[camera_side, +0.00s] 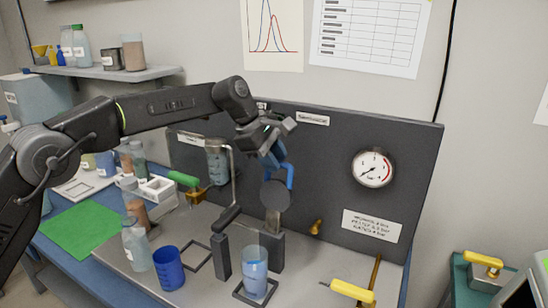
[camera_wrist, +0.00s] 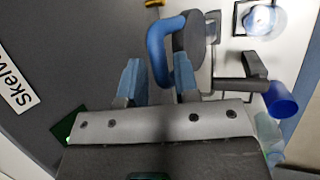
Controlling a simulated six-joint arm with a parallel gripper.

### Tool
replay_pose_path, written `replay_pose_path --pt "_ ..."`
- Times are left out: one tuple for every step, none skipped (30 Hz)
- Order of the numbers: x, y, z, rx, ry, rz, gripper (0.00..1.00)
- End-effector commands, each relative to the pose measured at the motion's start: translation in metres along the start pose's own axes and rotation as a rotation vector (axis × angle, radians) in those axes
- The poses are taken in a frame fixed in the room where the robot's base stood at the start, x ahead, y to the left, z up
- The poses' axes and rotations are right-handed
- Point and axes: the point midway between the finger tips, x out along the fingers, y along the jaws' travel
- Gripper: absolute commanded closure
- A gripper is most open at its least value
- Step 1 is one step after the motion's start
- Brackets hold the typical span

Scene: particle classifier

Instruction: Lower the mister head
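A grey round head with a blue looped handle (camera_side: 290,176), likely the mister head, stands on a grey post in front of the dark panel in the side view. The blue handle (camera_wrist: 157,42) also shows in the wrist view, with the grey round head (camera_wrist: 188,32) to its right. My gripper (camera_side: 272,152) is just above the handle in the side view. In the wrist view my gripper (camera_wrist: 158,80) is open, its two blue-tipped fingers apart. The handle's near end lies at the gap between them. I cannot tell whether they touch it.
A clear cup of blue liquid (camera_side: 255,272) stands on a square frame below. A blue cup (camera_side: 168,268) and a clear bottle (camera_side: 137,245) stand to the left. A black-gripped lever (camera_side: 230,214) is beside the head. The dark panel (camera_side: 330,140) rises behind.

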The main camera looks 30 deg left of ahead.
Motion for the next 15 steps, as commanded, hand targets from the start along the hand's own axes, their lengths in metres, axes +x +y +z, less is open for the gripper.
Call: replay_pose_path --pt "-0.0002 0.0001 0.0000 0.000 0.000 0.000 0.76" --pt "-0.0003 0.0001 0.0000 0.000 0.000 0.000 0.79" --pt "-0.0003 0.0001 0.0000 0.000 0.000 0.000 0.83" --pt "-0.0004 0.0001 -0.0001 0.000 0.000 0.001 0.86" --pt "-0.0005 0.0002 -0.0001 0.000 0.000 0.001 0.89" --pt "-0.0005 0.0002 -0.0001 0.000 0.000 0.001 0.92" --pt "-0.0005 0.0002 -0.0001 0.000 0.000 0.001 0.95" --pt "-0.0006 0.0002 -0.0002 0.000 0.000 0.001 0.98" --pt "-0.0006 0.0003 -0.0003 0.000 0.001 0.001 1.00" --pt "-0.0006 0.0003 -0.0003 0.000 0.001 0.001 1.00" --pt "-0.0006 0.0003 -0.0004 0.000 0.001 0.001 1.00" --pt "-0.0007 0.0003 -0.0005 0.000 0.001 0.001 1.00" --pt "-0.0007 0.0003 -0.0006 0.001 0.001 0.001 1.00" --pt "-0.0007 0.0003 -0.0007 0.001 0.001 0.001 1.00" --pt "-0.0007 0.0004 -0.0008 0.001 0.002 0.001 1.00"
